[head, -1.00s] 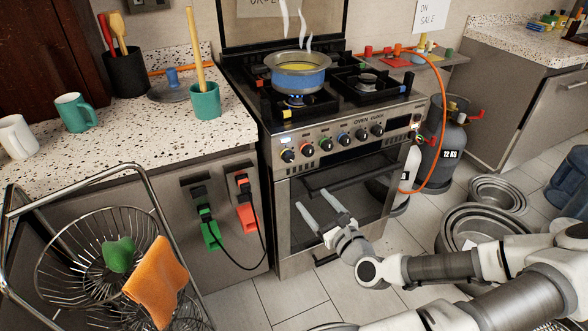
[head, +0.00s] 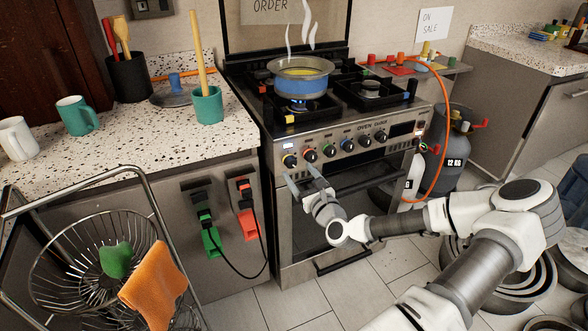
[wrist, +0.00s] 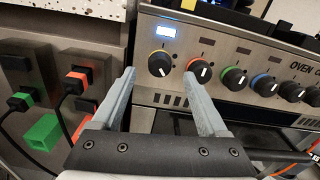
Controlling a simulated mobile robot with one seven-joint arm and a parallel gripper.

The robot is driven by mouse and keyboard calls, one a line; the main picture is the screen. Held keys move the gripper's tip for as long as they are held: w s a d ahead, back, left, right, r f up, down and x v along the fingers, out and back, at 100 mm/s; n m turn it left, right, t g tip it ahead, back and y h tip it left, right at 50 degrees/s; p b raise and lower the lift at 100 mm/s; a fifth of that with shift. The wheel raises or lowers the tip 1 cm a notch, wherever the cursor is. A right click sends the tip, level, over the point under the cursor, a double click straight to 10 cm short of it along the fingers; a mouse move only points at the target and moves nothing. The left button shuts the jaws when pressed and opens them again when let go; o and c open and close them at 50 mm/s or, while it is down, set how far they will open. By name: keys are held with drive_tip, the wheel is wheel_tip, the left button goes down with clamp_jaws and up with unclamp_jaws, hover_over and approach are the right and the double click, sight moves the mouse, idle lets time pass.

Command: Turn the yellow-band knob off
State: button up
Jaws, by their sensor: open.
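The yellow-band knob (head: 290,160) is the leftmost on the stove's front panel. In the wrist view this knob (wrist: 159,64) has a dark face, a yellow ring and a white mark in its lower part. My gripper (head: 301,175) is open and empty, just below and in front of the panel's left end. In the wrist view the two fingertips of my gripper (wrist: 158,75) stand to either side of the yellow-band knob, apart from it. The right fingertip is close to the red-band knob (wrist: 200,71). The gap in depth to the panel is hard to tell.
A blue pot (head: 300,80) steams over a lit blue flame on the stove. Green-band (wrist: 234,77) and blue-band (wrist: 265,85) knobs continue rightward. The oven handle (head: 365,180) runs below. A wire rack (head: 95,270) stands at the front left.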

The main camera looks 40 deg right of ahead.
sight(292, 164)
drive_tip(key=shift+x, duration=2.05)
drive_tip(key=shift+c, duration=0.3)
clamp_jaws()
